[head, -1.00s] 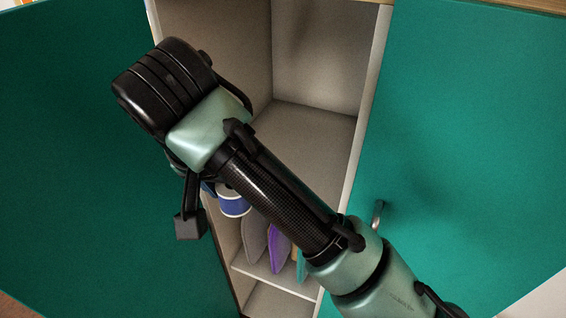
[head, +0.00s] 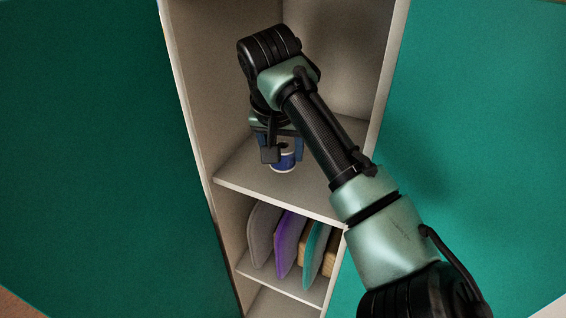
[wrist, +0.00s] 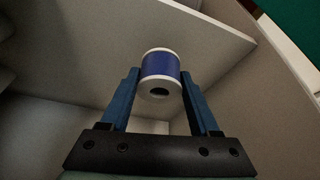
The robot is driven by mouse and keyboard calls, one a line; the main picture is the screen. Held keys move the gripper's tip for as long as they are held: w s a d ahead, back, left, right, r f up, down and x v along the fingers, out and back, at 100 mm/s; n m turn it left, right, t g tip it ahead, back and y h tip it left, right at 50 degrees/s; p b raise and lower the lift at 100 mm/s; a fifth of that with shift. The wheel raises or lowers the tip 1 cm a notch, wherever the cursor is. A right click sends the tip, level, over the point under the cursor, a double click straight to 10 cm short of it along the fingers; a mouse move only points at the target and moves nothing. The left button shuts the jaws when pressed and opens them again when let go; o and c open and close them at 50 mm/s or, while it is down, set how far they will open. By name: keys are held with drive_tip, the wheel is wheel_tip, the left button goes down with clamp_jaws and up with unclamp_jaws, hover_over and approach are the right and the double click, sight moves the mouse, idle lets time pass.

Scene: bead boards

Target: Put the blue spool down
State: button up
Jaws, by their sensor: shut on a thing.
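The blue spool (head: 284,163) has white rims and a blue band. It is inside the open cabinet, at the upper shelf (head: 240,174). My gripper (head: 284,150) is shut on it from above, and my wrist hides the spool's top in the head view. In the wrist view the spool (wrist: 160,68) sits between the two blue fingers of my gripper (wrist: 160,88), with its hole showing. I cannot tell whether the spool's base touches the shelf.
Teal doors stand open on the left (head: 90,150) and right (head: 480,110). The cabinet's side wall (head: 195,80) is close left of my arm. Below the shelf stand grey (head: 263,232), purple (head: 289,240) and teal (head: 316,250) boards. The shelf looks bare around the spool.

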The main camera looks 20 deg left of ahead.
wheel_tip(320, 180, down, 3)
drive_tip(key=shift+r, duration=0.1)
drive_tip(key=shift+w+f, duration=0.15)
drive_tip(key=shift+f, duration=0.25)
drive_tip(key=shift+f, duration=0.15)
drive_tip(key=o, duration=1.4)
drive_tip(key=shift+r, duration=0.25)
drive_tip(key=v, duration=1.1)
drive_tip(key=shift+s+r+p, duration=0.3)
drive_tip(key=shift+r+p, duration=0.05)
drive_tip(key=shift+p, duration=0.1)
